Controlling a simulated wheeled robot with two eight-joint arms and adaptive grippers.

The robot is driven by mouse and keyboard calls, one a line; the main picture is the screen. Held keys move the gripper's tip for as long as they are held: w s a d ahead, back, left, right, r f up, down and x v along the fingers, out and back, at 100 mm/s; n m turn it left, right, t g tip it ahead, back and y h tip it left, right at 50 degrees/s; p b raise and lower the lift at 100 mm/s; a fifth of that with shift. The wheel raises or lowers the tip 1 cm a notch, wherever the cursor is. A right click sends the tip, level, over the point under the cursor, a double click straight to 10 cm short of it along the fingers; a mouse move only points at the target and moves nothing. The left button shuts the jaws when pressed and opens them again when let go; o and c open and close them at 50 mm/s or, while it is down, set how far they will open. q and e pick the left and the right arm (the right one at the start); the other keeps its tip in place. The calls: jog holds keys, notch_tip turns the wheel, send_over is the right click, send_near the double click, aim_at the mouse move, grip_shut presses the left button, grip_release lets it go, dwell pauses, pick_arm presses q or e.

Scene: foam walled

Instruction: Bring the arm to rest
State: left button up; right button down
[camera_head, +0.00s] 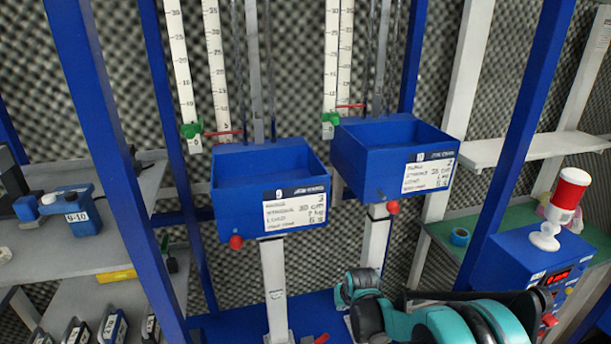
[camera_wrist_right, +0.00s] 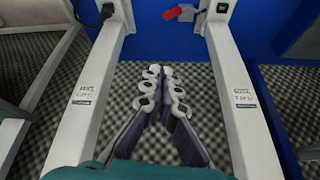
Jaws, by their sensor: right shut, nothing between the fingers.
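My right arm (camera_head: 435,322), teal and black, shows at the bottom right of the head view, in front of the lower part of the blue frame. Its fingers cannot be made out clearly there. In the right wrist view my right gripper (camera_wrist_right: 161,75) is shut, its grey linked fingers together with nothing between them. It points into the gap between two white posts and touches neither as far as I can see. My left gripper is in neither view.
Two blue bins (camera_head: 268,160) (camera_head: 392,140) with labels stand on white posts (camera_head: 275,290). A blue upright (camera_head: 515,130) rises at right, near a blue box with a red-and-white lamp (camera_head: 568,190). Grey shelves (camera_head: 60,250) hold devices at left. Grey foam covers the walls.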

jog(key=s+d+r+t, duration=0.1)
jog(key=s+d+r, duration=0.3)
jog(key=s+r, duration=0.9)
jog(key=s+d+r+t, duration=0.1)
jog(key=s+d, duration=0.1)
jog(key=s, duration=1.2)
jog(key=shift+s+d+r+h, duration=0.15)
jog(key=shift+s+d+h, duration=0.1)
jog(key=shift+h, duration=0.15)
